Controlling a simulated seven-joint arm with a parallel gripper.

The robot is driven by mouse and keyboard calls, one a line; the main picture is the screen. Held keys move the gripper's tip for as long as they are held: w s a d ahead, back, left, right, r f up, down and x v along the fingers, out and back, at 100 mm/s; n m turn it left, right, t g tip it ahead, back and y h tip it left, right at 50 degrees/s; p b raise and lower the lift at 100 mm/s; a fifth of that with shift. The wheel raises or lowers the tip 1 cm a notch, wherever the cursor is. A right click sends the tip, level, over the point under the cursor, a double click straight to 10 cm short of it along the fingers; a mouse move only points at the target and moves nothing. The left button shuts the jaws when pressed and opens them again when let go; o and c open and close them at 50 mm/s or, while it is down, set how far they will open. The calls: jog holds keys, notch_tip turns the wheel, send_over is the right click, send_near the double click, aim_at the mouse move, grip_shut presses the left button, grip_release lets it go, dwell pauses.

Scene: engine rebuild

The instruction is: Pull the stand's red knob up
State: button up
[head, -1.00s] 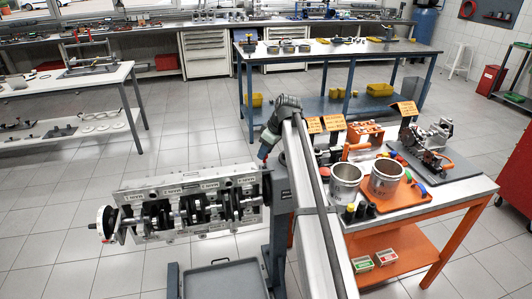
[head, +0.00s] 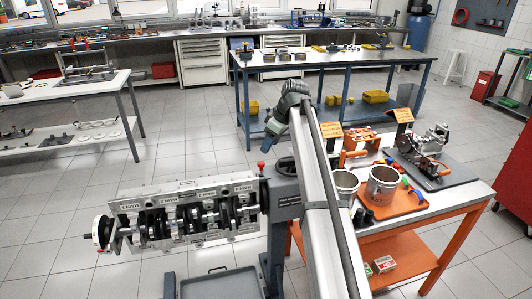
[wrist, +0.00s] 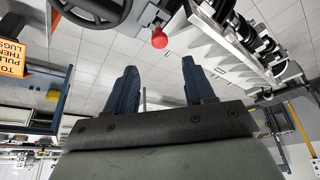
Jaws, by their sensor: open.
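The red knob (head: 261,165) sits at the top of the grey engine stand (head: 283,192), beside the held engine block (head: 185,212). The knob (wrist: 160,38) also shows in the wrist view, ahead of the fingertips and centred between them. My gripper (wrist: 160,68) is open and empty, with its two blue-black fingers apart on either side of the knob's line. In the head view my gripper (head: 270,134) is above the knob, clear of it. Its fingers are small and partly unclear there.
An orange bench (head: 392,240) with cylinders and parts stands right of the stand. A dark round wheel (wrist: 98,8) is near the knob in the wrist view.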

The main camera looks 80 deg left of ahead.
jog(key=shift+v, duration=2.7)
